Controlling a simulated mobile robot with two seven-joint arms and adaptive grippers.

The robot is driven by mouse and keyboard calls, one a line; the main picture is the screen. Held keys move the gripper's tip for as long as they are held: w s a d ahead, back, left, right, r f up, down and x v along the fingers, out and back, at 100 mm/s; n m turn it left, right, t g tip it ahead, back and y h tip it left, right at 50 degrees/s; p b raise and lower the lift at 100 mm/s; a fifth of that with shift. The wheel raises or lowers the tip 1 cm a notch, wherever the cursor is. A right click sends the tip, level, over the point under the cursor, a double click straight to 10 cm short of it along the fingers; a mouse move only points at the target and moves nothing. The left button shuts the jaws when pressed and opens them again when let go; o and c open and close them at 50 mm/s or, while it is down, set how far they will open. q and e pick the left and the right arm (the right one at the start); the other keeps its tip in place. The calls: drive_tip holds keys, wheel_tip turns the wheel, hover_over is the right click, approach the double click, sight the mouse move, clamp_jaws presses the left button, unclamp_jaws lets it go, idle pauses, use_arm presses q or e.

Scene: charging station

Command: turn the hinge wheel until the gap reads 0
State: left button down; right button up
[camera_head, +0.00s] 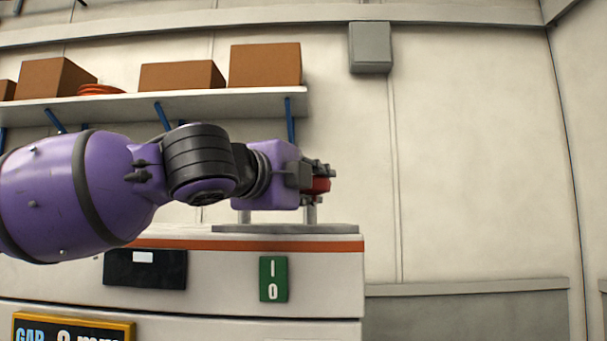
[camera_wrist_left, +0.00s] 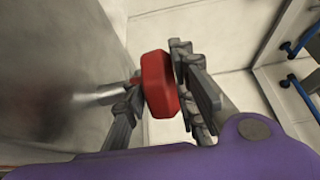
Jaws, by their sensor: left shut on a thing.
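My left gripper (camera_head: 318,180) reaches in from the left above the white cabinet and is shut on the red hinge wheel (camera_head: 321,185). In the left wrist view the wheel (camera_wrist_left: 158,84) sits between the two fingers of my left gripper (camera_wrist_left: 160,95), with a metal shaft behind it to the left. Much of the wheel is hidden by the gripper in the head view. The gap display (camera_head: 73,329) is cut off at the bottom edge; "GAP" and the round top of a digit show, so I cannot read it surely. My right gripper is not in view.
A shelf (camera_head: 190,104) with brown boxes is behind my arm. The right side is open.

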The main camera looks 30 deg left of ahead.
use_arm(q)
drive_tip(key=shift+s+r+m+h+p, duration=0.2)
drive_tip(key=shift+m+h+p, duration=0.1)
drive_tip(key=shift+h, duration=0.25)
drive_tip(key=shift+s+r+m+h+p, duration=0.15)
drive_tip(key=shift+m+h+p, duration=0.15)
drive_tip(key=shift+h, duration=0.25)
drive_tip(key=shift+w+a+f+m+h, duration=0.15)
drive_tip(key=shift+m+h, duration=0.2)
drive_tip(key=shift+h, duration=0.2)
drive_tip(key=shift+w+d+f+m+h, duration=0.15)
drive_tip(key=shift+m+h, duration=0.2)
drive_tip(key=shift+h, duration=0.2)
drive_tip(key=shift+m+g+h, duration=0.8)
drive_tip(key=shift+m+h, duration=0.6)
drive_tip(key=shift+h, duration=0.7)
drive_tip(key=c, duration=1.4)
unclamp_jaws()
drive_tip(key=shift+c, duration=0.2)
drive_tip(key=v, duration=1.2)
drive_tip(key=shift+a, duration=0.15)
